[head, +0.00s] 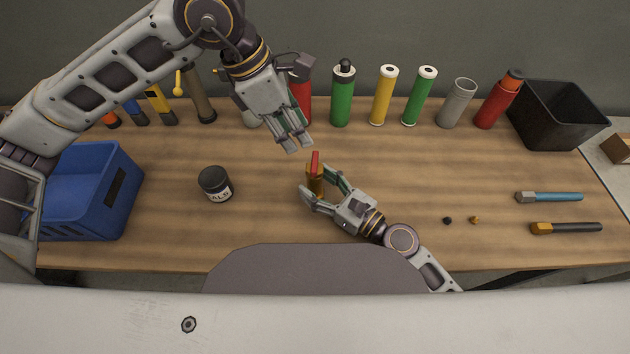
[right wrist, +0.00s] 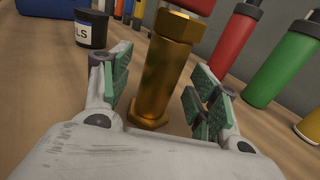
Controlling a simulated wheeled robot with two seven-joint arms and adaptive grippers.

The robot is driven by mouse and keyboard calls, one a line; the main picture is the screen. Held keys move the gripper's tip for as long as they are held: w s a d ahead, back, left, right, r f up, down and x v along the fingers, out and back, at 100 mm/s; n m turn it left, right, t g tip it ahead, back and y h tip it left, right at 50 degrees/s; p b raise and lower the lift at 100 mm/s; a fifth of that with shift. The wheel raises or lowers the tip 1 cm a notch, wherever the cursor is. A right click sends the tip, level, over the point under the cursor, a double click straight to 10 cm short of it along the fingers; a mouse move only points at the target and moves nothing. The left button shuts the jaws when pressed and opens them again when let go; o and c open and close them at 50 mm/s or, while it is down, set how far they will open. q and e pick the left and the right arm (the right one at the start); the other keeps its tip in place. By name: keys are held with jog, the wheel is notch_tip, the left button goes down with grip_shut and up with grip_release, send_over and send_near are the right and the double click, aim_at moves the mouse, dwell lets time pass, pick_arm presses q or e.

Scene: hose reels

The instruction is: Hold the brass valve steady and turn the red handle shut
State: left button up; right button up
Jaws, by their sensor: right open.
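The brass valve (head: 315,187) stands upright on the wooden table, with its red handle (head: 315,162) on top. In the right wrist view the brass body (right wrist: 162,75) is between my right gripper's fingers, with gaps on both sides, and the red handle (right wrist: 190,6) is cut off at the top edge. My right gripper (head: 325,190) is open around the valve and does not visibly grip it. My left gripper (head: 297,146) is above and behind the valve, slightly left of the handle and apart from it; its fingers point down, close together, and I cannot tell how far they are open.
A dark jar (head: 215,184) stands left of the valve. A blue crate (head: 95,200) is at the left and a black bin (head: 560,115) at the back right. Several bottles, including a green one (head: 342,95), line the back. Two tools (head: 566,228) lie at the right.

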jog(key=shift+w+a, duration=0.35)
jog(key=shift+a, duration=0.1)
grip_shut()
dwell(0.4)
